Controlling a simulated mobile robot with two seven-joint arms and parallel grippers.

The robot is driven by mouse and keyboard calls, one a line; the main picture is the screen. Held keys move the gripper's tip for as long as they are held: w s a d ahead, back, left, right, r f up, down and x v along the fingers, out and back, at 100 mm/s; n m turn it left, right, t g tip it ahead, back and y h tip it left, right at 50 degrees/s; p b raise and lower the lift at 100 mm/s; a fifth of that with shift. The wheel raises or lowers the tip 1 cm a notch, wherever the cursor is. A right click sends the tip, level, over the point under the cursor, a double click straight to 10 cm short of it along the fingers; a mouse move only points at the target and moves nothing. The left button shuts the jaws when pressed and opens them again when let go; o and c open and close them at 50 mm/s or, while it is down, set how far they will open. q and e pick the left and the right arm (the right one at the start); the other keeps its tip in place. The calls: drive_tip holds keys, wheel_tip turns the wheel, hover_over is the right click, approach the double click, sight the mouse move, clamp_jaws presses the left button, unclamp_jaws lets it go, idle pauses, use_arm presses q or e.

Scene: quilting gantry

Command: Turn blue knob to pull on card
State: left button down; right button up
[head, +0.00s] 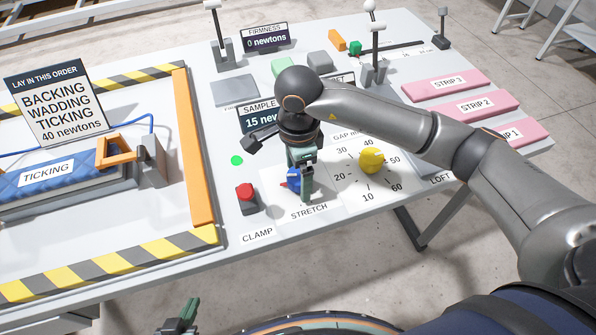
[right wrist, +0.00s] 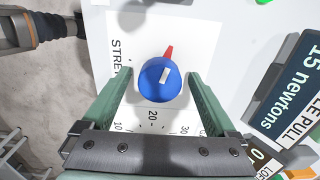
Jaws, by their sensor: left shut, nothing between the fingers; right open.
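The blue knob (head: 293,181) with a red pointer sits on the white STRETCH plate (head: 318,211), mostly hidden by my right gripper in the head view. My right gripper (head: 300,186) points down over it. In the right wrist view the open green fingers stand on either side of the blue knob (right wrist: 157,82), with gaps visible; its red pointer aims up the picture. The card (head: 56,105) reads BACKING, WADDING, TICKING, 40 newtons. The sample pull display (head: 262,119) reads 15 newtons, partly hidden by my arm. My left gripper (head: 184,314) is shut and empty at the bottom edge.
A red CLAMP button (head: 246,198) and a green light (head: 237,160) are left of the knob. A yellow gap knob (head: 371,159) stands close on the right. The firmness display (head: 266,38) reads 0 newtons. Pink strips (head: 446,86) lie at right; blue ticking (head: 75,179) at left.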

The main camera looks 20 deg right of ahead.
drive_tip(key=shift+c, duration=0.4)
drive_tip(key=c, duration=1.3)
drive_tip(key=shift+m, duration=0.3)
drive_tip(key=m+b, duration=0.2)
drive_tip(key=m, duration=0.1)
drive_tip(key=shift+w+f+m, duration=0.1)
drive_tip(key=shift+m, duration=0.3)
drive_tip(key=m+b, duration=0.1)
drive_tip(key=m, duration=0.2)
drive_tip(key=shift+m+b, duration=0.3)
drive_tip(key=shift+b, duration=0.1)
drive_tip(key=m+b, duration=0.1)
drive_tip(key=m, duration=0.2)
drive_tip(key=shift+d+m+b, duration=0.1)
drive_tip(key=shift+m+b, duration=0.3)
drive_tip(key=shift+m, duration=1.4)
drive_tip(key=shift+w, duration=0.1)
